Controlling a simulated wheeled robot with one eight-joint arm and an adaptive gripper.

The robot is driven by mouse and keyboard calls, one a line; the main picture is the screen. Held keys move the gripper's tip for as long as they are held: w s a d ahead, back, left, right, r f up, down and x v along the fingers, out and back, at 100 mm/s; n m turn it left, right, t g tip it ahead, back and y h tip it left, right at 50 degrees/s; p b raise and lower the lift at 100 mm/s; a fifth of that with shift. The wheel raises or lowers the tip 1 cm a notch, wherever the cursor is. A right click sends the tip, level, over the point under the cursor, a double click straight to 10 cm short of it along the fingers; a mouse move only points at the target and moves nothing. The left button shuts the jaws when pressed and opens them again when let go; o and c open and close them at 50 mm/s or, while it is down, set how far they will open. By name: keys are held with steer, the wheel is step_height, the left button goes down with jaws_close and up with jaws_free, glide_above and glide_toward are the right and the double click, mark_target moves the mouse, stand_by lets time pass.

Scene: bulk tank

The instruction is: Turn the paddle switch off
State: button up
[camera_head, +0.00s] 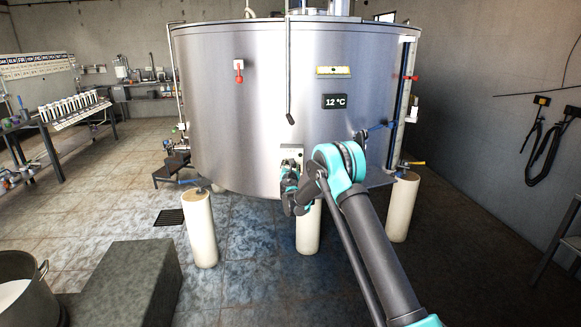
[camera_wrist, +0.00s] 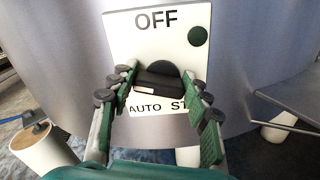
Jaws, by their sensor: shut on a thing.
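The paddle switch (camera_wrist: 157,80) is a dark knob with a thick black paddle on a white plate (camera_wrist: 118,42). In the wrist view the plate reads "OFF" above the knob and "AUTO ST" below it, the rest hidden by my finger. A green dot is at the plate's upper right. My gripper (camera_wrist: 160,83) has one finger on each side of the paddle and is shut on it. In the head view the plate (camera_head: 291,152) is low on the tank's front, and my gripper (camera_head: 290,181) is in front of it, hiding the paddle.
The steel tank (camera_head: 260,95) stands on white pillars (camera_head: 200,228). A red-handled fitting (camera_head: 239,70), a 12 °C display (camera_head: 336,101) and a hanging rod (camera_head: 289,75) are on its front. A grey block (camera_head: 120,280) and a pot (camera_head: 28,290) are at lower left.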

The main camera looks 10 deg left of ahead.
steer(key=m, duration=0.7)
steer(key=shift+d, duration=0.2)
steer(key=m, duration=0.7)
steer(key=shift+d+f, duration=0.1)
steer(key=shift+d, duration=0.05)
stand_by(0.3)
steer(key=o, duration=1.2)
steer(key=shift+c, duration=0.2)
steer(key=s+d, duration=0.1)
steer(key=s, duration=1.1)
steer(key=shift+d, duration=0.15)
